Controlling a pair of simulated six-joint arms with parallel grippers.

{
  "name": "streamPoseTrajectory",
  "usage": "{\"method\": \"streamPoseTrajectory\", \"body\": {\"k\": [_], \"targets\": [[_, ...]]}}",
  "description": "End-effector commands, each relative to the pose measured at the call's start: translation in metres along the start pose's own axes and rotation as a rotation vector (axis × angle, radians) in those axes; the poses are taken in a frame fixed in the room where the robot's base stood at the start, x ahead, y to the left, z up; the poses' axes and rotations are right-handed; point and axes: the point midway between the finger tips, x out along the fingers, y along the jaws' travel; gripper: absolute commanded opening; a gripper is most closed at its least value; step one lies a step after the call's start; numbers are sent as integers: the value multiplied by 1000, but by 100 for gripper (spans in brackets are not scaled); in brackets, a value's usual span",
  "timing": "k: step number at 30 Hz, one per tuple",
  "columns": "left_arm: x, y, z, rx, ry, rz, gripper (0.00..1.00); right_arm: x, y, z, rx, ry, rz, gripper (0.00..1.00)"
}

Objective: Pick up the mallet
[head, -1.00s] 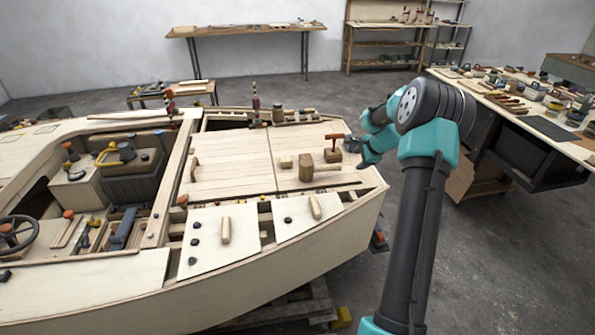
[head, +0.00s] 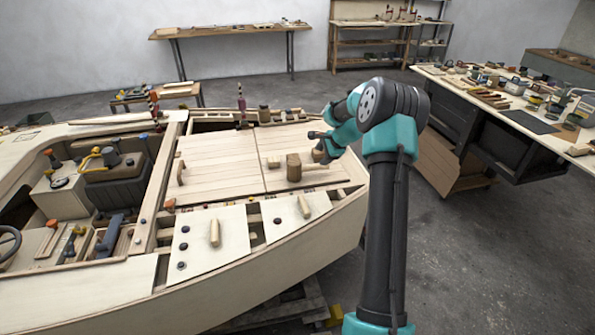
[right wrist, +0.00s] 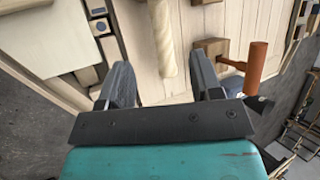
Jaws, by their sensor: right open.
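My right gripper (head: 316,143) is open and reaches in from the right, close over the handle end. In the right wrist view, the light round handle (right wrist: 161,42) runs up between the two dark fingers (right wrist: 160,75), with a gap on both sides. The head is beyond the top of that view. I cannot tell how far the fingertips are above the deck. My left gripper is not in view.
An orange-handled tool (right wrist: 257,66) with a wooden block (right wrist: 209,48) sits just right of the right finger. Panels with pale grips (head: 214,233) are nearer. A crowded workbench (head: 500,98) stands at right.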

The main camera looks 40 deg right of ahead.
Motion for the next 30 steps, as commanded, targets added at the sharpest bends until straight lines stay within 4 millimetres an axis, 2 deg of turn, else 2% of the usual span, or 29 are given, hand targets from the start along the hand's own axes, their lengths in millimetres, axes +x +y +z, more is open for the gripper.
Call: {"method": "streamPoseTrajectory", "body": {"k": [1,7,12,25,30], "targets": [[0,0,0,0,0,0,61,10,1,0,0,-1,3,59],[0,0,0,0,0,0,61,44,1,0,0,-1,2,59],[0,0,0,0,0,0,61,65,0,0,0,0,1,59],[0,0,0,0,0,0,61,70,0,0,0,0,0,59],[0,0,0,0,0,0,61,86,1,1,-1,-1,2,59]]}}
